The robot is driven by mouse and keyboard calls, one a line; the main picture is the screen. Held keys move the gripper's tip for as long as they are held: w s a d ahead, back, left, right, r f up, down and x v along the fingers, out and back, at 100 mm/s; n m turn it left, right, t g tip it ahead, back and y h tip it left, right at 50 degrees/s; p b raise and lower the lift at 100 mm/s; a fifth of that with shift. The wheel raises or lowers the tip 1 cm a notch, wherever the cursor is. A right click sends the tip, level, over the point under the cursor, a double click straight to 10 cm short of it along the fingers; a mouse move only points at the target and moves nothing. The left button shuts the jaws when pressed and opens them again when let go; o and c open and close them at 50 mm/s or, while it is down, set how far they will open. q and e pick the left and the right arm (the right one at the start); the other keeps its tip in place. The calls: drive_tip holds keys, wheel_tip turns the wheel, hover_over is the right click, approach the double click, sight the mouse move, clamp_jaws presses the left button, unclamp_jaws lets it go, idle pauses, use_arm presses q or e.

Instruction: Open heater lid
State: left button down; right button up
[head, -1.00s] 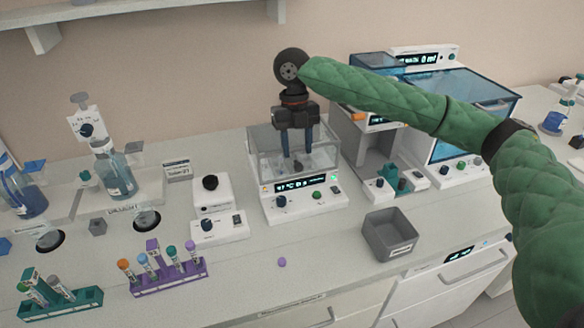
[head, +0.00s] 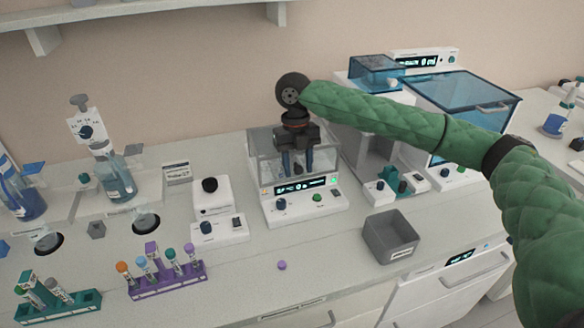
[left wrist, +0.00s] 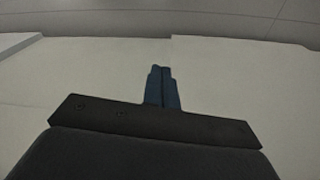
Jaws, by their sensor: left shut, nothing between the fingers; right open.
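The heater (head: 317,208) is a white box with a lit display and knobs, at the middle of the counter in the head view. Its clear lid (head: 262,165) stands over the top and looks closed. My right gripper (head: 297,172) points straight down at the lid, fingers apart, tips near the front of the clear cover. I cannot tell whether the fingers touch it or what is between them. My left gripper (left wrist: 162,88) shows only in the left wrist view, shut and empty, with pale surfaces beyond it.
A grey bin (head: 378,236) stands right of the heater and a white knobbed device (head: 218,228) left of it. A purple tube rack (head: 170,282) and a green rack (head: 62,305) are at front left. A blue-lidded machine (head: 460,100) stands at right, behind my right arm.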

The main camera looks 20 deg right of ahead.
drive_tip(key=shift+c, duration=0.4)
drive_tip(key=c, duration=0.6)
drive_tip(key=shift+c, duration=0.2)
drive_tip(key=r+p, duration=0.1)
drive_tip(key=w+r+p, duration=0.1)
drive_tip(key=r+p, duration=0.1)
drive_tip(key=shift+r, duration=0.2)
drive_tip(key=shift+w+r+p, duration=0.1)
drive_tip(key=shift+w+p, duration=0.1)
drive_tip(key=shift+p, duration=0.15)
drive_tip(key=shift+r, duration=0.15)
drive_tip(key=r+p, duration=0.1)
drive_tip(key=w+r+p, duration=0.1)
drive_tip(key=p, duration=0.1)
drive_tip(key=shift+w+r, duration=0.2)
drive_tip(key=shift+r, duration=0.05)
drive_tip(key=shift+w+r, duration=0.2)
drive_tip(key=shift+w, duration=0.05)
